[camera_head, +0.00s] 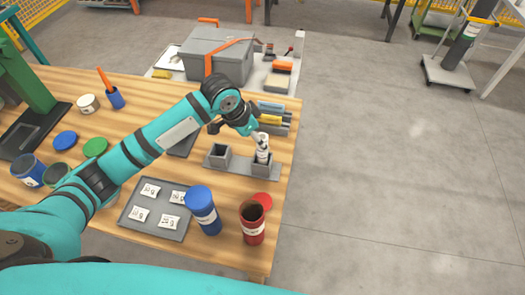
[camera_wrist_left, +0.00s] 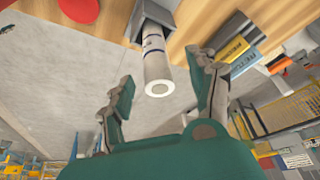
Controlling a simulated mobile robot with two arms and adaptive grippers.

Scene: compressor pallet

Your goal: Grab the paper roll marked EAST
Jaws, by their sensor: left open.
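A white paper roll (camera_head: 263,150) with dark printing stands in the right cup of a grey two-cup holder (camera_head: 240,165) near the table's right edge. I cannot read its marking. In the left wrist view the roll (camera_wrist_left: 155,62) shows its hollow open end toward me, its other end in the grey cup (camera_wrist_left: 156,14). My left gripper (camera_head: 254,131) is open just above the roll's top. In the wrist view its fingers (camera_wrist_left: 166,80) are spread on either side of the roll's end, with gaps. The holder's left cup (camera_head: 218,153) looks empty. My right gripper is not in view.
Blue and yellow blocks in a grey rack (camera_head: 274,119) stand behind the holder. A blue-lidded can (camera_head: 203,210), an open red can (camera_head: 252,222) and a tray of packets (camera_head: 132,222) are in front. A grey case (camera_head: 218,56) stands beyond.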

